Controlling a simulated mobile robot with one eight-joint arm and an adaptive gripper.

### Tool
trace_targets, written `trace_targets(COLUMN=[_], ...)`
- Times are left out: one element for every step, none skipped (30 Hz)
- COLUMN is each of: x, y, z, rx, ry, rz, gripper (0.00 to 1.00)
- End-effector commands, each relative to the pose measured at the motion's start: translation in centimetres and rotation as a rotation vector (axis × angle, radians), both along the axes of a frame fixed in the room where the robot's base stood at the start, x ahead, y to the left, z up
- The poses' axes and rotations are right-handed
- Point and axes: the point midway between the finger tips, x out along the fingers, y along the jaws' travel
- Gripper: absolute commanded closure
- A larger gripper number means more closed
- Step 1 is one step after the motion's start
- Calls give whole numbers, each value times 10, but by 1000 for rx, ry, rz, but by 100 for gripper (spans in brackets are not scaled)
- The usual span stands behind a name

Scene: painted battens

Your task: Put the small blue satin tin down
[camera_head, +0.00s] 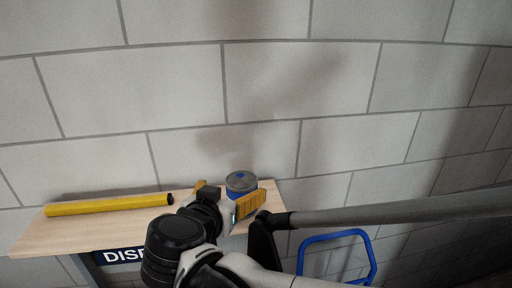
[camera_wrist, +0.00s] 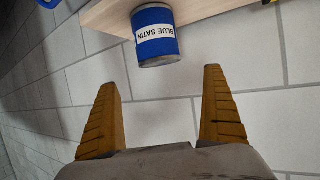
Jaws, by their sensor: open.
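The small blue satin tin (camera_head: 240,184) stands on the pale wooden shelf top (camera_head: 92,228), close to the wall, with a grey lid. In the wrist view the tin (camera_wrist: 156,40) shows a white label reading BLUE SATIN and appears upside down against the board edge (camera_wrist: 105,17). My gripper (camera_head: 229,196) is open, with its yellow fingers in front of the tin and to either side in the head view. In the wrist view my gripper (camera_wrist: 160,80) has empty space between its fingertips, and the tin is beyond them, apart from both.
A long yellow tube (camera_head: 110,205) with a dark end lies on the shelf at the left. A dark sign (camera_head: 117,256), partly hidden by my arm, is on the shelf's front. A blue tubular frame (camera_head: 338,236) stands at the right. A grey block wall (camera_head: 170,90) rises behind.

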Motion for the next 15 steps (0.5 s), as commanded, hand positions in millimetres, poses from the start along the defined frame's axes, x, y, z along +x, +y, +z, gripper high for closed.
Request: trace_targets(x=[-7, -10, -14, -16, -17, -18, -19, -19, -19, -18, -17, -15, -13, -12, -12], y=[2, 2, 3, 3, 3, 3, 3, 2, -1, -5, -12, -25, -37, -52, -74], z=[3, 4, 5, 6, 7, 8, 8, 8, 8, 7, 5, 1, -2, -6, -13], rx=[0, 1, 1, 1, 0, 1, 1, 0, -3, -7, -14, -26, -37, -48, -65], ry=[0, 0, 0, 0, 0, 1, 1, 2, 6, 15, 29, 54, 80, 112, 160], rz=[2, 2, 2, 2, 1, 0, -1, -2, -4, -7, -11, -19, -26, -32, -41], gripper=[2, 2, 2, 2, 2, 2, 2, 2, 2, 2, 2, 2, 2, 2, 2])
